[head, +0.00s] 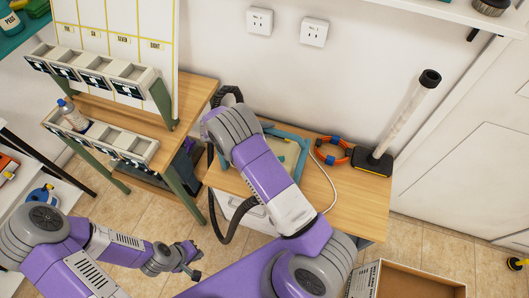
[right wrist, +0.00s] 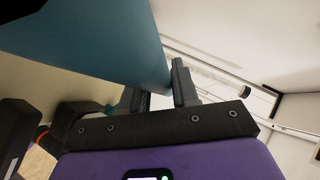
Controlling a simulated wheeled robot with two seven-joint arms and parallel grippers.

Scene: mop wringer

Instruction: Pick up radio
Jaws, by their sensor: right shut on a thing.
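In the right wrist view, a large, flat-sided blue thing (right wrist: 95,45) fills the upper left and reaches in between the fingers of my right gripper (right wrist: 158,88). The gripper is shut on it. Only part of the blue thing shows, so I cannot tell whether it is the radio. In the head view, my right arm reaches over the wooden table and hides what it holds. No radio can be made out clearly in that view. My left gripper (head: 190,260) is low at the left, away from the table; its finger gap is too small to judge.
The wooden table (head: 350,205) bears a light-blue tray (head: 303,149), an orange ring with blue parts (head: 333,151) and a clear tube on a black base (head: 372,160). A shelf unit with bins (head: 120,80) stands left. An open cardboard box (head: 415,280) is at lower right.

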